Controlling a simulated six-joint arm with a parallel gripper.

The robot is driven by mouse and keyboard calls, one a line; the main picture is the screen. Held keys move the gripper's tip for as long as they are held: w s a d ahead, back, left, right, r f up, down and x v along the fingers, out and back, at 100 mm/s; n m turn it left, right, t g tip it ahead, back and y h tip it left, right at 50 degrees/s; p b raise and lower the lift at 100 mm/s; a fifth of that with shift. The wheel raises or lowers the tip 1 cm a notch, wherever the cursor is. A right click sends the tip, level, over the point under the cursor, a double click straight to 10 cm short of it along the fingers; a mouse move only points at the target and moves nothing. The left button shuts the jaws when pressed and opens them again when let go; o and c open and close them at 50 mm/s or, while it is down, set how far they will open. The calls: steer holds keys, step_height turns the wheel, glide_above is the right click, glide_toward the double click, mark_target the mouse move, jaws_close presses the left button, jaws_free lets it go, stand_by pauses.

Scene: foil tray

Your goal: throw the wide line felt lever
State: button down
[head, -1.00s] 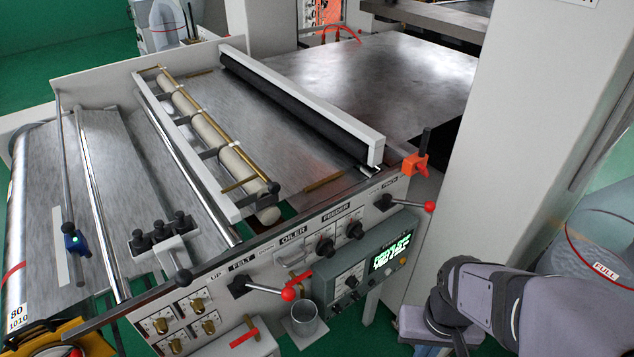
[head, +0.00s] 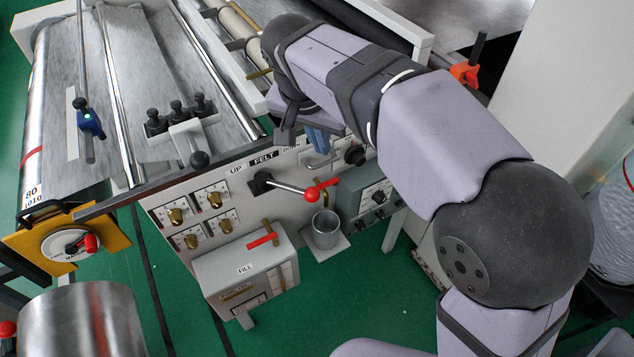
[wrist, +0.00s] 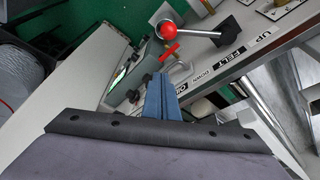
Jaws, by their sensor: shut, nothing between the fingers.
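The felt lever (head: 288,188) is a metal rod with a black hub and a red ball (head: 312,194), on the panel under the FELT label (head: 264,160). Its rod points right, toward the DOWN side and slightly down. In the wrist view the lever's red ball (wrist: 167,30) is beyond my fingertips and its hub is at upper right. My gripper (head: 318,142) has blue fingers, shut and empty, above and apart from the ball. The fingers (wrist: 160,84) also show in the wrist view. My arm hides part of the panel right of the lever.
A metal cup (head: 326,230) stands below the lever.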

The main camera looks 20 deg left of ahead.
mark_target(288, 187)
step_height(288, 187, down, 10)
steer(key=p, duration=0.4)
steer(key=shift+s+a, duration=0.2)
steer(key=shift+a, duration=0.1)
stand_by(0.3)
steer(key=shift+s, duration=0.1)
stand_by(0.4)
steer(key=shift+s+m+b, duration=0.25)
steer(key=shift+m+b, duration=0.05)
steer(key=shift+b, duration=0.1)
